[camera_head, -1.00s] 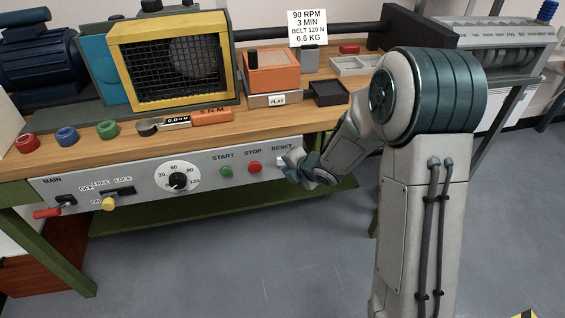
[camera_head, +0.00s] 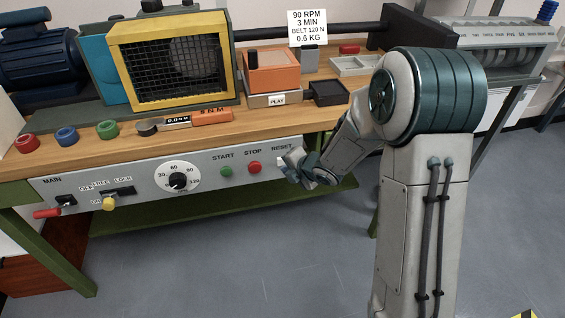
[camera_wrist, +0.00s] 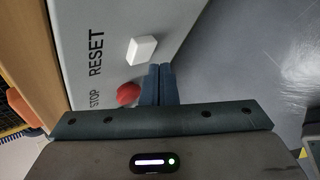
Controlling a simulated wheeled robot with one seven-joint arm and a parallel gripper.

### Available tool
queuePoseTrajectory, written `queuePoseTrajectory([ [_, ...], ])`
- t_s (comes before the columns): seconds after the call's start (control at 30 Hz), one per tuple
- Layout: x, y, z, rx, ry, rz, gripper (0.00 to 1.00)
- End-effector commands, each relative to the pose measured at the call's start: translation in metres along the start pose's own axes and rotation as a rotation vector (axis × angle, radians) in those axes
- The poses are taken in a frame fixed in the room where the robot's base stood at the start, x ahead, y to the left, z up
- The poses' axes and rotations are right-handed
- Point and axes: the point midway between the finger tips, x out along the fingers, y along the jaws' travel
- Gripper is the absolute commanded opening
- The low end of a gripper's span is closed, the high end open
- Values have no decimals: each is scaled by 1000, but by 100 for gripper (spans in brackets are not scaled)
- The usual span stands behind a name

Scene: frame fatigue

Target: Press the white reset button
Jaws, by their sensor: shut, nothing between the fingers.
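The white reset button (camera_wrist: 142,49) stands out from the grey control panel (camera_wrist: 85,30) beside the word RESET in the wrist view. In the head view the button is a small white shape (camera_head: 280,161) at the panel's right end, beside my gripper (camera_head: 284,168). In the wrist view my gripper (camera_wrist: 158,70) is shut and empty, its blue fingertips close to the button and apart from it in the picture. I cannot tell the exact gap in depth. The red stop button (camera_wrist: 128,94) lies on the other side, near the fingers.
The green start button (camera_head: 226,171), a dial (camera_head: 178,181) and switches sit further left on the panel. The wooden bench top (camera_head: 180,143) overhangs above. A yellow-framed guard (camera_head: 175,60) and a sign (camera_head: 308,28) stand on it. The floor in front is clear.

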Motion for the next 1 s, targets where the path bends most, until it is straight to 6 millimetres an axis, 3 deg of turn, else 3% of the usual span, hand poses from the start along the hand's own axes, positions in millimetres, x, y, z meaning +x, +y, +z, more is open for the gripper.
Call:
queuePoseTrajectory([
  [1.0, 7, 5, 5, 0, 0, 0, 0],
])
